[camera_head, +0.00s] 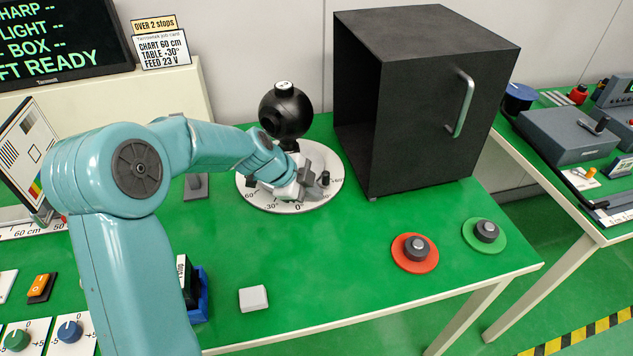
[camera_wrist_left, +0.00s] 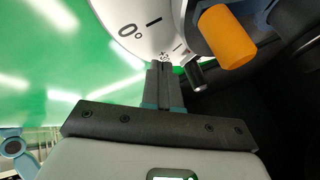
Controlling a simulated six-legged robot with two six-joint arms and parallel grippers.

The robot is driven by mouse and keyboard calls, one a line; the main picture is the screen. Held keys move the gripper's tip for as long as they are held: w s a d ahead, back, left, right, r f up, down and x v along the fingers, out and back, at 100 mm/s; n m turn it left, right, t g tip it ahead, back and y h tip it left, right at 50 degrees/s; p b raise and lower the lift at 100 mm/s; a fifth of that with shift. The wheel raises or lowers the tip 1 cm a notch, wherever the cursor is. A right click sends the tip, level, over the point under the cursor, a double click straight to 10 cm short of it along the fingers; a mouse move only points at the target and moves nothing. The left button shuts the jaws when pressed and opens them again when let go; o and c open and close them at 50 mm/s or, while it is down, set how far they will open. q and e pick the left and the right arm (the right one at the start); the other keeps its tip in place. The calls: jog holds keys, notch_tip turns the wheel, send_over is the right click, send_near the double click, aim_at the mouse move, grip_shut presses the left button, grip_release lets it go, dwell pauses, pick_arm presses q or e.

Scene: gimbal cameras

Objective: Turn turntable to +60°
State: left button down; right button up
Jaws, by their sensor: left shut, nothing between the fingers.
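The turntable (camera_head: 326,195) is a white disc with a printed degree scale on the green table, carrying a black ball-shaped gimbal camera (camera_head: 286,110). A small dark peg (camera_head: 325,178) stands up near its right side. My left gripper (camera_head: 312,190) is over the front of the disc, close to the peg. In the left wrist view the shut fingers (camera_wrist_left: 165,68) are at the disc's edge near a scale mark, with the 0° mark to their left. The dark peg (camera_wrist_left: 196,76) is just right of the fingers; contact cannot be told. An orange cylinder (camera_wrist_left: 228,37) shows beyond.
A black open-sided box (camera_head: 440,100) with a handle stands right of the turntable. Red (camera_head: 415,253) and green (camera_head: 484,236) bases with dark knobs sit at front right. A white block (camera_head: 253,298) lies in front. A card (camera_head: 162,49) stands at the back left.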

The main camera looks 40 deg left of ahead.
aim_at(325, 175)
pick_arm(q)
jog(key=shift+w+a, duration=0.25)
jog(key=shift+w, duration=0.8)
jog(key=shift+w+d+n+y, duration=0.2)
jog(key=shift+w+n+y, duration=0.1)
jog(key=shift+w+n, duration=0.1)
jog(key=shift+w+d+r+n+y+p, duration=0.1)
jog(key=shift+w+n+y+p, duration=0.2)
jog(key=shift+w+n, duration=0.35)
jog(key=shift+w+f+n+t+b, duration=0.25)
jog(key=shift+w+t+b, duration=0.05)
jog(key=shift+w+b, duration=0.4)
jog(key=shift+w+r, duration=0.15)
jog(key=shift+w, duration=0.1)
jog(key=shift+s, duration=0.1)
